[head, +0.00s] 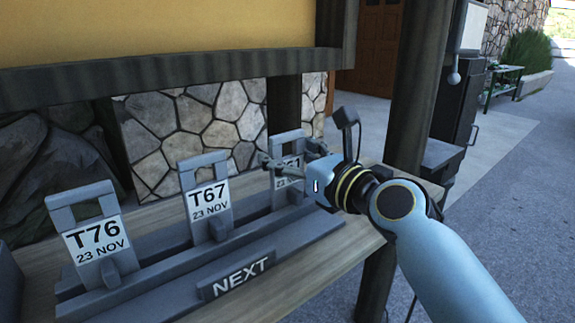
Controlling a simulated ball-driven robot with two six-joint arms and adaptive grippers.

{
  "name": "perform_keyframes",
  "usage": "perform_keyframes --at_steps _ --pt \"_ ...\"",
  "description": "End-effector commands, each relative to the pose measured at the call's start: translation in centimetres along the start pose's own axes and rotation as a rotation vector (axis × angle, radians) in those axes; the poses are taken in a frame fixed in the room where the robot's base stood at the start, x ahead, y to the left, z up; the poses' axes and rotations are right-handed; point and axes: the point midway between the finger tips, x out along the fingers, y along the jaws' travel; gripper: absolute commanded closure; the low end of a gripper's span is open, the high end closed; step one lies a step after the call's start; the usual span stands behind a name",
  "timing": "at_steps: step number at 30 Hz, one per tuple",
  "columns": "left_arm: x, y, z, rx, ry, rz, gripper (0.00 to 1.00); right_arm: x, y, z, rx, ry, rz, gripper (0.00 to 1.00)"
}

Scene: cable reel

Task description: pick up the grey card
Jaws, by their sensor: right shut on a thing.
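Three grey cards with handle-like cut-out tops and white labels stand in a row in a grey rack (150,283) marked NEXT. The left card (95,237) reads T76, 23 NOV. The middle card (206,203) reads T67, 23 NOV. The right grey card (287,140) is partly hidden by my right gripper; its label ends in 61. My right gripper (275,166) comes in from the right and is shut on this right card near its upper part. The card is upright at the rack's right end; whether its base is clear of the slot I cannot tell. My left gripper is not in view.
The rack sits on a wooden counter (325,245) with a stone wall (165,125) behind it. A dark post (408,90) rises at the counter's right end. A dark beam crosses above the cards. Open pavement lies to the right.

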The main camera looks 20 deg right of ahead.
Motion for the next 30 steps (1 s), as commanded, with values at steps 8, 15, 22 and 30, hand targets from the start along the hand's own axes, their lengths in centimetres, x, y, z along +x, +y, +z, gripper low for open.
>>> perform_keyframes --at_steps 8,15,22,30 --pt "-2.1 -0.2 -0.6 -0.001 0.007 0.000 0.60 0.0 0.0 3.8 -0.002 -0.006 0.000 0.71" --pt "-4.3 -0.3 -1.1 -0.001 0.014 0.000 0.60 -4.6 -0.8 7.1 -0.007 0.001 0.001 0.71" --pt "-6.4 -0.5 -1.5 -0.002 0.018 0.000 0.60 -9.3 -1.6 9.9 -0.006 0.002 0.002 0.71" --pt "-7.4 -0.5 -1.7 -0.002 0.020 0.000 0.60 -11.5 -1.9 11.0 -0.001 -0.001 0.001 0.71"
